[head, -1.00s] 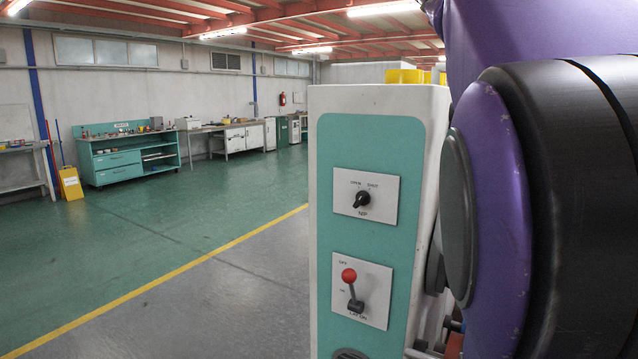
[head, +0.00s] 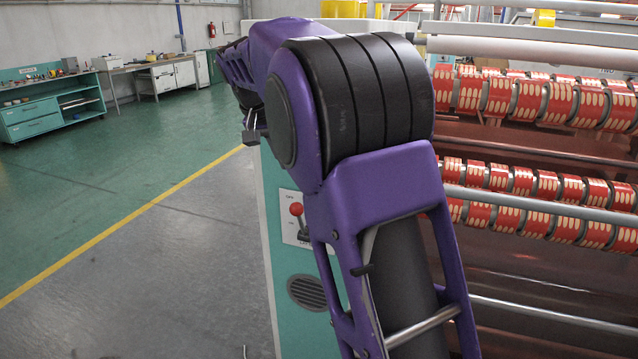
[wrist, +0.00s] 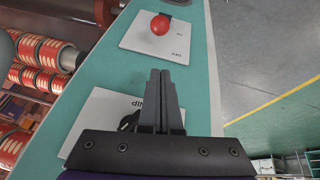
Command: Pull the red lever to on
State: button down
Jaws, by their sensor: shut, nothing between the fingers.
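The red lever's ball knob (head: 296,209) shows at the left edge of my arm in the head view. It stands above its dark pivot, towards the plate's upper end, on a white plate (head: 288,233) on the teal panel. In the wrist view the red knob (wrist: 160,25) is beyond my fingertips, with OFF lettering on the near side of the plate. My gripper (wrist: 161,72) is shut and empty, apart from the knob, its fingers pointing towards it. In the head view only a small grey part of my gripper shows by the panel's upper left edge.
The NIP plate (wrist: 88,122) and its black knob (wrist: 128,121) are partly behind my fingers. A round vent (head: 307,292) is below the lever. Rollers with red tape rolls (head: 540,100) are right of the panel. Open floor (head: 150,270) is on the left.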

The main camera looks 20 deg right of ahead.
notch_tip(320, 180, down, 8)
jog(key=d+y+b, duration=0.1)
jog(key=d, duration=0.1)
jog(key=shift+w+d, duration=0.25)
jog(key=shift+w, duration=0.1)
jog(key=shift+f, duration=0.15)
dwell(0.3)
